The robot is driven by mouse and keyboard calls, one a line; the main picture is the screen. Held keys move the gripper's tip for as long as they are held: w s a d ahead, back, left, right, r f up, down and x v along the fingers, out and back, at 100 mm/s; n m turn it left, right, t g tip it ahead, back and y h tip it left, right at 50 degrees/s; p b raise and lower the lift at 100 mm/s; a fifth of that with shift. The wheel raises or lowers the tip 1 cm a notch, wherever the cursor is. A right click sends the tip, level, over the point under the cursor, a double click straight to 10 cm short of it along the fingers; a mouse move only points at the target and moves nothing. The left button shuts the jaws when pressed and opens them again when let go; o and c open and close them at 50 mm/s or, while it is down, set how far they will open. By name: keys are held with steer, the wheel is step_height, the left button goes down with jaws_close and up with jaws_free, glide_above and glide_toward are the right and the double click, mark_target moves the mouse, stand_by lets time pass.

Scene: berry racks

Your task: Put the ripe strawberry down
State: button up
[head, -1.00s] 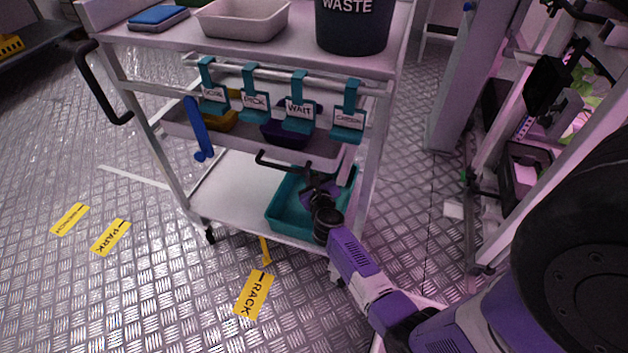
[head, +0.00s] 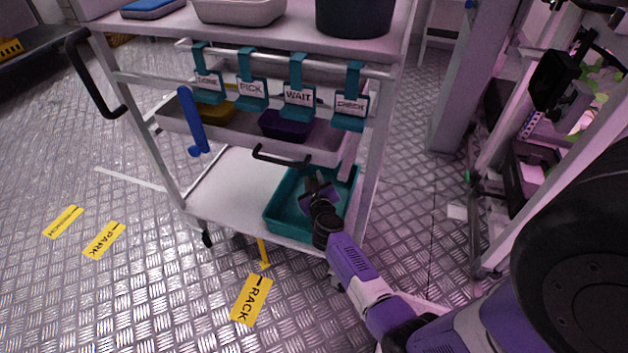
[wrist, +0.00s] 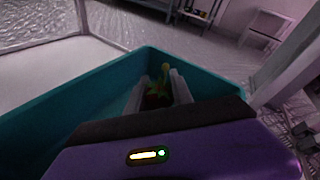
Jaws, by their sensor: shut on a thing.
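The ripe strawberry (wrist: 157,98) shows in the wrist view as a dark red fruit with a green leafy top and a pale stem. My gripper (wrist: 160,90) is shut on it, one pale finger on each side. The teal bin (head: 285,222) stands on the cart's lower shelf, and its wall also shows in the wrist view (wrist: 70,98). My gripper (head: 318,182) is over the inside of this bin. The strawberry cannot be made out in the head view. The gap between fruit and bin floor is hidden.
The cart's pull-out drawer (head: 245,135), with a black handle (head: 282,160), is just above my gripper and holds a yellow tray (head: 215,110) and a purple tray (head: 285,124). Teal tags hang from the rail. The lower shelf (head: 235,185) is bare left of the bin.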

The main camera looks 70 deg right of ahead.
steer(key=shift+f, duration=0.4)
steer(key=o, duration=0.8)
steer(key=shift+c, duration=0.2)
